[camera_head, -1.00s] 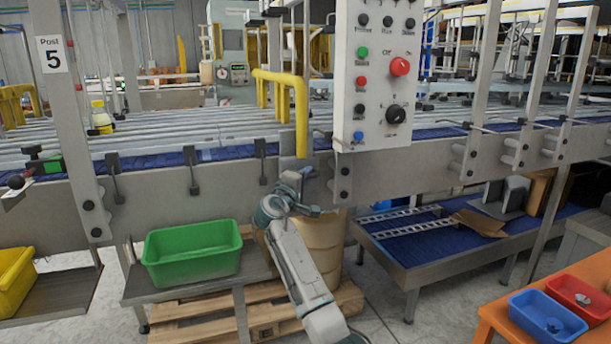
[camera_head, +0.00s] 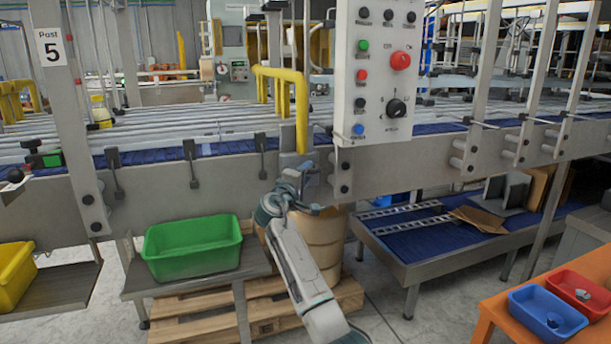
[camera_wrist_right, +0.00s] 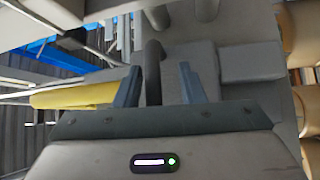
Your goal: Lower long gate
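My right gripper (camera_head: 306,184) is at the bracket's lower end, just below the tube's foot. In the right wrist view, the gripper's two fingers (camera_wrist_right: 160,88) are apart, with a dark upright bar (camera_wrist_right: 153,70) between them, nearer the left finger. A yellow tube (camera_wrist_right: 75,95) also shows at the left there. My left gripper is not in view.
A control panel (camera_head: 378,75) with a red knob hangs right of the tube. Below are a green bin (camera_head: 190,270) on a shelf, a brown drum (camera_head: 322,250) behind my arm, and a lower blue conveyor (camera_head: 425,238). A blue tray (camera_head: 548,312) sits on an orange table.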

